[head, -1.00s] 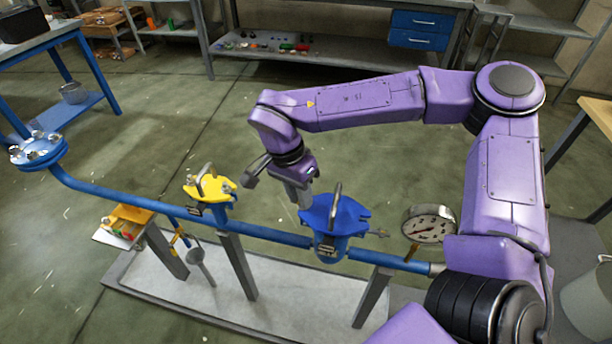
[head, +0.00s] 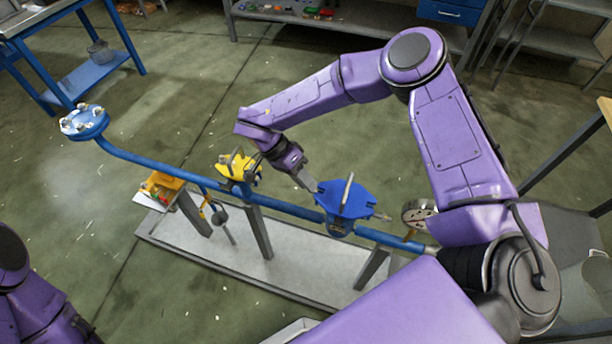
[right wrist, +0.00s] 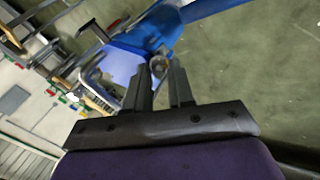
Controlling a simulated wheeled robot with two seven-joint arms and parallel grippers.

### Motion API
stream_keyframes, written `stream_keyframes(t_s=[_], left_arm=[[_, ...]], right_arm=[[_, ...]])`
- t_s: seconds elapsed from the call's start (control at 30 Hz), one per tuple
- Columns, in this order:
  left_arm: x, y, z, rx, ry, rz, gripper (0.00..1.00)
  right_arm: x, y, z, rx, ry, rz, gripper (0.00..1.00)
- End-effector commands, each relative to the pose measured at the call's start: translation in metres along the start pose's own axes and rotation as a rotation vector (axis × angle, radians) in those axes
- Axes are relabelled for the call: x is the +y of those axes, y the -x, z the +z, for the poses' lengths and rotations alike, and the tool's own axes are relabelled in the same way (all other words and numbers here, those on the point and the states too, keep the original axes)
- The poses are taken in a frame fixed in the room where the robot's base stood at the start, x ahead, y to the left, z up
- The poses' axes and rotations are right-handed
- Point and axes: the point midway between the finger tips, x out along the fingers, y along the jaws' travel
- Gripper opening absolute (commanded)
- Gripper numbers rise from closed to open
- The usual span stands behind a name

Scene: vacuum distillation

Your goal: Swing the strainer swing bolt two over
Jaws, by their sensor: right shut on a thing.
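The blue strainer (head: 345,198) sits on the blue pipe, with an upright handle on its cover. A small metal bolt (head: 382,216) sticks out sideways at its right side. My right gripper (head: 314,188) is at the strainer's left edge. In the right wrist view its two fingers (right wrist: 169,78) are shut on the round metal end of a swing bolt (right wrist: 158,65), beside the blue cover (right wrist: 122,66). The fingers hide part of this bolt, and its number cannot be read. My left gripper is not in view.
A yellow-topped fitting (head: 238,168) stands on the pipe (head: 290,208) left of my right gripper. A round gauge (head: 418,212) is close on the strainer's right. A small parts box (head: 162,186) is at the far left.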

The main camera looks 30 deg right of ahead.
Motion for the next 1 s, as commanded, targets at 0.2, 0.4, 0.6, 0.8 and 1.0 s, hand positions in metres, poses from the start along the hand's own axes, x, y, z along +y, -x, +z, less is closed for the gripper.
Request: stream_keyframes(t_s=[0.2, 0.4, 0.6, 0.8, 1.0], left_arm=[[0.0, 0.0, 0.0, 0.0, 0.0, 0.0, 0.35], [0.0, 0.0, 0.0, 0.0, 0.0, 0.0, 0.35], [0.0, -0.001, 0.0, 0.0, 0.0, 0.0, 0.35], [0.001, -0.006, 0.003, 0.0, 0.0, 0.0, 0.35], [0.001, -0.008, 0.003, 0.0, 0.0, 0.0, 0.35]], right_arm=[[0.0, 0.001, 0.0, 0.0, 0.0, -0.003, 0.0], [0.0, 0.0, 0.0, -0.001, 0.0, -0.003, 0.35], [0.0, 0.004, -0.001, 0.0, -0.002, -0.003, 0.35], [-0.002, 0.045, 0.0, 0.002, -0.002, -0.007, 0.35], [-0.001, 0.088, 0.0, 0.001, -0.002, -0.004, 0.35]])
